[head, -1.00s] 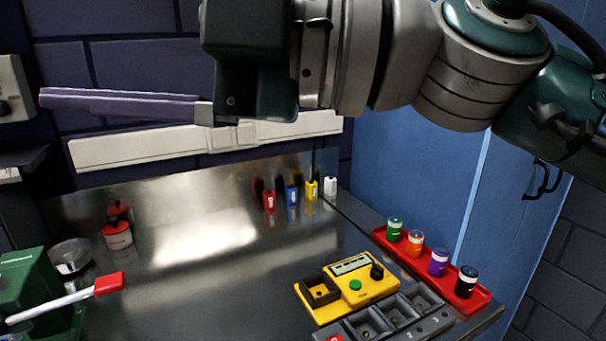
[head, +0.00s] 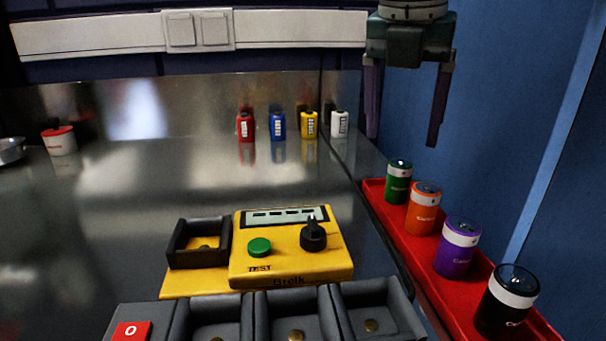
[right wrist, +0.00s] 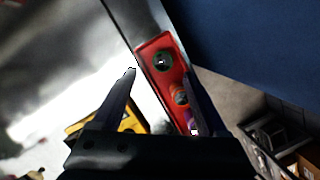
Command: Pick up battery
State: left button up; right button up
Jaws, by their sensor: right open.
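Several batteries stand upright in a red tray (head: 373,190) on the right: a green battery (head: 398,182) at the back, then an orange battery (head: 423,209), a purple battery (head: 457,248) and a black battery (head: 507,302) nearest. My right gripper (head: 404,140) points down with fingers apart and empty, above and behind the green battery. In the right wrist view, the red tray (right wrist: 150,47) lies between the open fingers, with the green battery (right wrist: 162,61) and orange battery (right wrist: 180,96) inside it. My left gripper is not in view.
A yellow tester (head: 290,262) with a green button and black knob sits mid-bench. Grey compartments (head: 220,312) stand in front. Small red, blue, yellow and white bottles (head: 278,126) line the back. A blue cabinet (head: 510,90) stands at the right.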

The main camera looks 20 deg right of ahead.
aim_at(402, 161)
jog(key=x, duration=0.6)
jog(key=shift+d+f, duration=0.25)
jog(key=shift+d, duration=0.05)
grip_shut()
dwell(0.4)
